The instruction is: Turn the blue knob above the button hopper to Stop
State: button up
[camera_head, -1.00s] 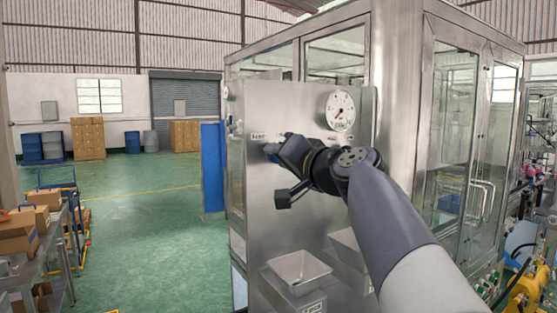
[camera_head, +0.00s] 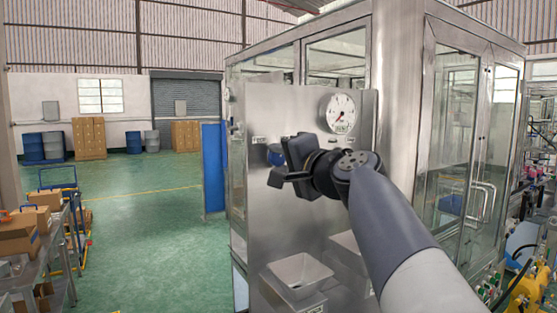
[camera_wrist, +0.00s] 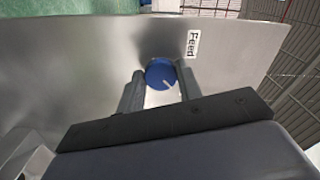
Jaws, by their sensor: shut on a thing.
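The blue knob (camera_head: 274,157) sits on the steel panel (camera_head: 262,215), left of the pressure gauge. In the wrist view, the knob (camera_wrist: 160,73) lies between the two fingers of my gripper (camera_wrist: 160,86), which is shut on it. A white label reading "Feed" (camera_wrist: 193,43) is on the panel to the knob's upper right there. In the head view, my gripper (camera_head: 282,154) covers part of the knob. I cannot read a Stop label.
A white dial gauge (camera_head: 340,113) is on the panel, up and right of my gripper. A metal hopper (camera_head: 298,272) sits low on the panel, with another (camera_head: 350,243) partly behind my arm. Glass cabinet doors (camera_head: 465,140) stand to the right. The green floor at left is open.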

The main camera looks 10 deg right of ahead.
jog(key=shift+f, duration=0.1)
jog(key=o, duration=1)
jog(key=shift+c, duration=0.2)
jog(key=shift+s, duration=0.1)
jog(key=b+v, duration=0.3)
jog(key=v, duration=0.7)
jog(key=shift+s+b, duration=0.35)
jog(key=shift+w+d, duration=0.1)
